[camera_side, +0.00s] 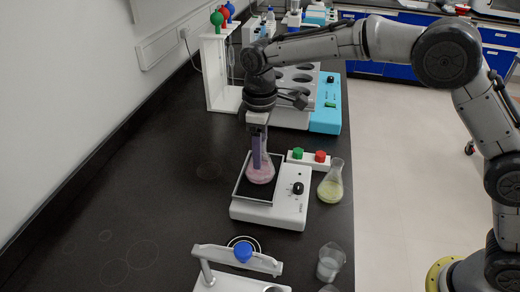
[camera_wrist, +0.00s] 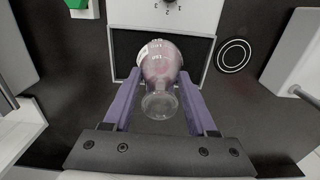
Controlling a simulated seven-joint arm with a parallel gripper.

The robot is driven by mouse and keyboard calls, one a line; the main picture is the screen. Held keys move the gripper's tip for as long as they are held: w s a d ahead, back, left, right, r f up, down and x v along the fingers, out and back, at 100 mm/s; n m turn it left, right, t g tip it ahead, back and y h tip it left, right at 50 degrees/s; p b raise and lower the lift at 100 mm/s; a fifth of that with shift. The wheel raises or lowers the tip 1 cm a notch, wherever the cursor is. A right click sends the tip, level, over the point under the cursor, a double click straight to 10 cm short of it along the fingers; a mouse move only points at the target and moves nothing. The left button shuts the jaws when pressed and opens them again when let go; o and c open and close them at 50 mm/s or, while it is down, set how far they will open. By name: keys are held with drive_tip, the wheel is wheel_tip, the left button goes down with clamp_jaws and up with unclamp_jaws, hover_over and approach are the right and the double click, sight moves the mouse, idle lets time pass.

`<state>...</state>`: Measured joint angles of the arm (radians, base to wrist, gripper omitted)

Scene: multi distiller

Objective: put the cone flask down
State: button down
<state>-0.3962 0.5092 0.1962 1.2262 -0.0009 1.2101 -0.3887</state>
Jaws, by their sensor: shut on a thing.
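A cone flask (camera_side: 261,172) with pink liquid is on or just above the dark plate of a white stirrer-like device (camera_side: 271,213); I cannot tell whether its base touches. My gripper (camera_side: 258,150), with purple fingers, is shut on the flask's neck from above. In the wrist view the flask (camera_wrist: 160,70) is between the two fingers (camera_wrist: 158,112), its mouth towards the camera, over the dark framed plate (camera_wrist: 128,45). A second cone flask (camera_side: 331,183) with yellowish liquid stands on the bench right of the device.
A small white block with green and red knobs (camera_side: 309,157) sits behind the yellow flask. A beaker (camera_side: 330,262) and a white stand with a blue knob (camera_side: 242,254) are in front. A water-bath-like device (camera_side: 326,109) stands behind. The bench at left is clear.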

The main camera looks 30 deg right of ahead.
drive_tip(key=shift+f, duration=0.15)
drive_tip(key=shift+c, duration=1)
unclamp_jaws()
wheel_tip(320, 180, up, 12)
drive_tip(key=s+d+r+m+t, duration=0.2)
drive_tip(key=s+d+r, duration=0.3)
drive_tip(key=s+d, duration=0.25)
drive_tip(key=s+d+f+m+t, duration=0.1)
drive_tip(key=s+d+f+m, duration=0.1)
drive_tip(key=s+d, duration=0.2)
drive_tip(key=s+d+f+m+t, duration=0.1)
drive_tip(key=s+d+f+m, duration=0.1)
drive_tip(key=s, duration=0.9)
drive_tip(key=s+d+f+m+t, duration=0.1)
drive_tip(key=s+d+f+m, duration=0.2)
drive_tip(key=s+d, duration=0.3)
drive_tip(key=shift+s+d+f+t, duration=0.15)
drive_tip(key=shift+s+f+t, duration=0.15)
drive_tip(key=shift+s+f, duration=0.65)
